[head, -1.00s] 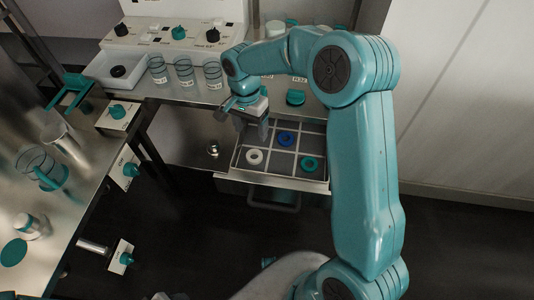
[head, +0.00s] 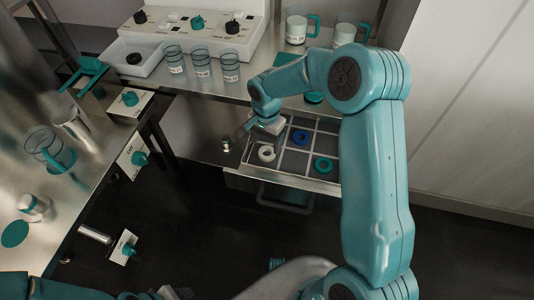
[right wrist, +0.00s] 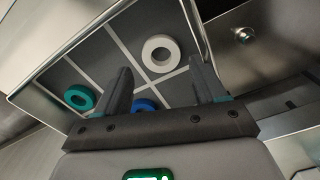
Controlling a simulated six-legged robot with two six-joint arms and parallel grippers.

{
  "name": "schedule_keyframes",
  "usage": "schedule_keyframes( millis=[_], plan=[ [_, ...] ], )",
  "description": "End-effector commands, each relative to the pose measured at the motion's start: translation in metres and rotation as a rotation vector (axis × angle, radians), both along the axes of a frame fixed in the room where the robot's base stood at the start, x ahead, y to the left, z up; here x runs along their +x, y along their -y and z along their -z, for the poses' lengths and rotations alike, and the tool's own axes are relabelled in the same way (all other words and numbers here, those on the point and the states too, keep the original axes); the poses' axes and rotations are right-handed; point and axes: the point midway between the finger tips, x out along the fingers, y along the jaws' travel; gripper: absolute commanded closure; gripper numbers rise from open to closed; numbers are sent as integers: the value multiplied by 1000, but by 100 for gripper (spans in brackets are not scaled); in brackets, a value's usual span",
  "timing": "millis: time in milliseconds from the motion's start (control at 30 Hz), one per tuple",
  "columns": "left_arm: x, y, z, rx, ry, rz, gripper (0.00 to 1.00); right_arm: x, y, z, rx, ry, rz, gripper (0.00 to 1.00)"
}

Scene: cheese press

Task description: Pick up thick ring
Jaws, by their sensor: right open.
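Three rings lie apart in a divided drawer tray (head: 290,178): a white ring (head: 266,159), a blue ring (head: 300,132) and a teal ring (head: 323,171). The white one looks chunky, but I cannot tell for sure which is the thick ring. My right gripper (head: 268,142) is over the tray, just above and behind the white ring. In the right wrist view its open, empty fingers (right wrist: 160,68) point at the white ring (right wrist: 149,62), which shows between the tips, apart from them. The blue ring (right wrist: 145,101) is partly hidden by the gripper; the teal ring (right wrist: 70,93) is outside the fingers.
A steel counter behind the tray carries glass beakers (head: 202,66), a white bin (head: 124,62), a control panel (head: 190,32) and mugs (head: 297,30). A steel knob (head: 226,144) stands left of the tray. Another counter (head: 80,190) with glassware is at left.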

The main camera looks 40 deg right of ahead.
Motion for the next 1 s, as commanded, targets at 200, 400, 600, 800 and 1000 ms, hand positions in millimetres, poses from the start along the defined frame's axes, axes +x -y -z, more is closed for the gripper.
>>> schedule_keyframes(
  millis=[200, 400, 600, 800, 1000],
  plan=[
    [0, 0, 4, 0, 0, 0, 59, 2, 4, 30, 0, -4, 2, 30],
    [0, 0, 6, 0, 0, 0, 59, 3, 4, 51, 0, 0, 0, 30],
    [0, 0, 6, 0, 0, 0, 59, 3, 3, 50, 0, 0, 0, 43],
    [0, 0, 6, 0, 0, 0, 59, 3, 3, 50, 0, 0, 0, 73],
    [0, 0, 5, 0, 0, 0, 59, 3, 3, 49, 0, 0, 0, 73]
  ],
)
